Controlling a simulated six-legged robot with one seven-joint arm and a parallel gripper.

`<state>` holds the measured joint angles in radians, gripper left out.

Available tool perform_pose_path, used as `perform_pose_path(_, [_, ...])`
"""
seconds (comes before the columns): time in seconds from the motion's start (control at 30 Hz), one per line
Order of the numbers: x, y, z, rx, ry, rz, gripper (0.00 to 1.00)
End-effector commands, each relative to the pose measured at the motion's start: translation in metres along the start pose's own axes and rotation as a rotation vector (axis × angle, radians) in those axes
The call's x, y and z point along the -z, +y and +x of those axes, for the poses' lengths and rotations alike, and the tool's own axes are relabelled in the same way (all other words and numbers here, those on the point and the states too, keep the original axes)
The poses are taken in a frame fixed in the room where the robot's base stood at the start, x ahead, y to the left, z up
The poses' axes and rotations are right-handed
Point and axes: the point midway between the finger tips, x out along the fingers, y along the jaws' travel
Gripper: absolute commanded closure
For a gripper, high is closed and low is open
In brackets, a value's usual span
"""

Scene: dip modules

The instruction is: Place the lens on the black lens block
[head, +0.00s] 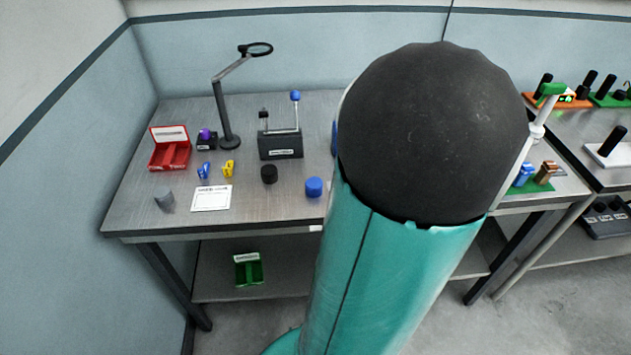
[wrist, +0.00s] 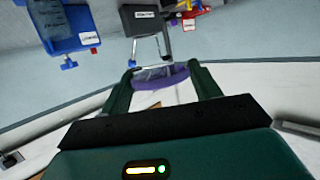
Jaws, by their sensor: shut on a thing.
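In the wrist view, my gripper (wrist: 162,70) is shut on the lens (wrist: 177,77), a thin piece that looks purple and partly clear between the two green fingers. The head view does not clearly show my gripper or the held lens. A black labelled block (head: 281,146) with two upright posts, one topped by a blue ball, stands on the bench. It seems to show in the wrist view too (wrist: 146,20), beyond the fingertips and apart from them. A smaller black block (head: 207,143) carries a purple piece. I cannot tell which is the lens block.
The grey bench (head: 130,208) also holds a red tray (head: 169,155), a magnifier lamp (head: 228,125), a white card (head: 212,198), a black cylinder (head: 269,174) and a blue cylinder (head: 314,187). A blue container (wrist: 60,27) shows in the wrist view. My arm hides the bench's right part.

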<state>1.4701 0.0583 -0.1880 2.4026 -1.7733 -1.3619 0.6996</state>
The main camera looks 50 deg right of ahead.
Motion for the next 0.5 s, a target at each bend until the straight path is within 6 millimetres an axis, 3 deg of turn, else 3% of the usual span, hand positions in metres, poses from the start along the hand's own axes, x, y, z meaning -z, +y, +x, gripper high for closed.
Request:
perform_pose_path(0.33, [-0.011, -0.002, 0.086, 0.004, -0.001, 0.003, 0.59])
perform_pose_path(0.5, [-0.033, -0.001, 0.117, 0.002, 0.000, 0.005, 0.59])
